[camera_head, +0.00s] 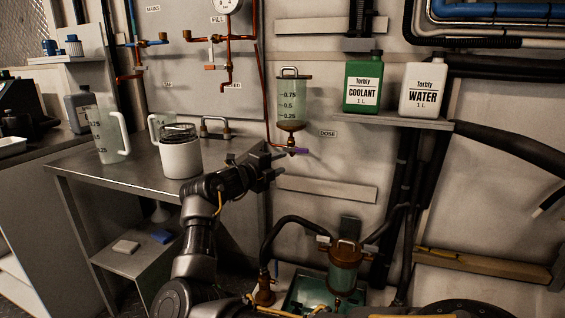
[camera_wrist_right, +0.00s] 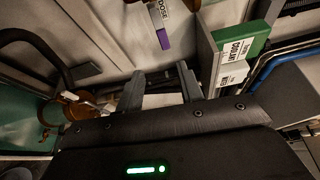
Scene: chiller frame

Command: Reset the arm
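My right gripper (camera_head: 277,165) is raised in front of the wall panel, just below and left of the purple-tipped dose valve (camera_head: 299,150). In the right wrist view its two fingers (camera_wrist_right: 160,88) stand apart with nothing between them. The purple part (camera_wrist_right: 163,39) shows beyond the fingers there, and I cannot tell from the head view whether a finger touches it. The dosing vessel (camera_head: 291,100) hangs above with graduation marks. My left gripper is in neither view.
A steel bench (camera_head: 135,176) at left carries a white lidded container (camera_head: 181,157) and a clear measuring jug (camera_head: 106,135). Green coolant (camera_head: 362,83) and white water (camera_head: 422,90) bottles stand on a shelf at right. A hosed filter bowl (camera_head: 343,266) sits low in the middle.

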